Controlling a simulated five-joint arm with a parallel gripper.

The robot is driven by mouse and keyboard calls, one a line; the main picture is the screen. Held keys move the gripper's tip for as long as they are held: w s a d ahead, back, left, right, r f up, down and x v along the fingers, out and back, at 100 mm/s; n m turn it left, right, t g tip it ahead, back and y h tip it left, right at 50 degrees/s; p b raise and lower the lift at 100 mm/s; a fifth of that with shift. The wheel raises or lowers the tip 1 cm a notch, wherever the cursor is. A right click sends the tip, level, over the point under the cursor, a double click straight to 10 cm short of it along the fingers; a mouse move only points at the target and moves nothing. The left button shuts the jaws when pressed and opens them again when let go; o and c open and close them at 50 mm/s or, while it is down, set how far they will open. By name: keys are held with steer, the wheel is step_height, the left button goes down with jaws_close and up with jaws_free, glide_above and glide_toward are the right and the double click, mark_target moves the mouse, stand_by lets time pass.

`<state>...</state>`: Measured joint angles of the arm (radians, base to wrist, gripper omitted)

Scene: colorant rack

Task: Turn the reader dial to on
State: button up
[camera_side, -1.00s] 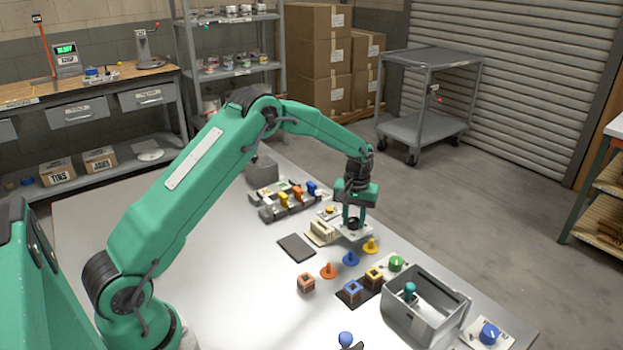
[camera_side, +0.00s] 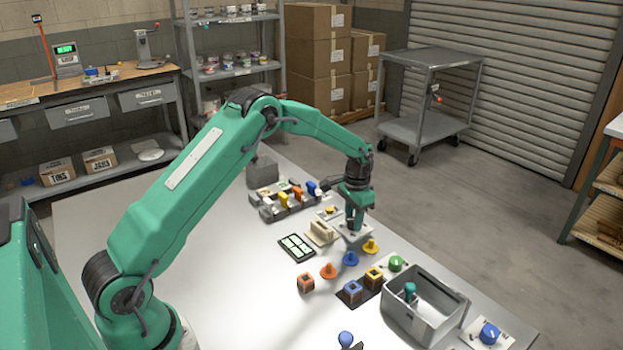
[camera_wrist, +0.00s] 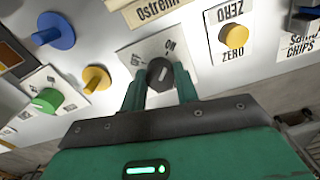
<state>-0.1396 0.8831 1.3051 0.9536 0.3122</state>
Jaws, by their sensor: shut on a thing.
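The reader dial is a dark round knob (camera_wrist: 158,72) with a white pointer mark, on a pale plate (camera_side: 355,237) that also shows in the wrist view (camera_wrist: 128,55). The pointer is aimed roughly at the printed ON. My gripper (camera_wrist: 160,88) is shut on the dial, one finger on each side. In the side view my gripper (camera_side: 354,224) is down over the plate and mostly hides the dial. A small flat panel (camera_side: 297,246) left of it shows lit pale-green areas.
Blue (camera_side: 350,258), yellow (camera_side: 371,245) and orange (camera_side: 328,270) pegs stand close by. A green knob (camera_side: 397,263) and an open grey bin (camera_side: 425,305) are nearer the camera. A rack with coloured pieces (camera_side: 285,198) stands behind. The table's left part is clear.

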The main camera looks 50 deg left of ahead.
mark_target(353, 220)
steer(key=shift+r, duration=0.1)
stand_by(0.4)
steer(key=o, duration=1)
steer(key=shift+c, duration=0.2)
step_height(353, 220, up, 7)
steer(key=shift+r, duration=0.4)
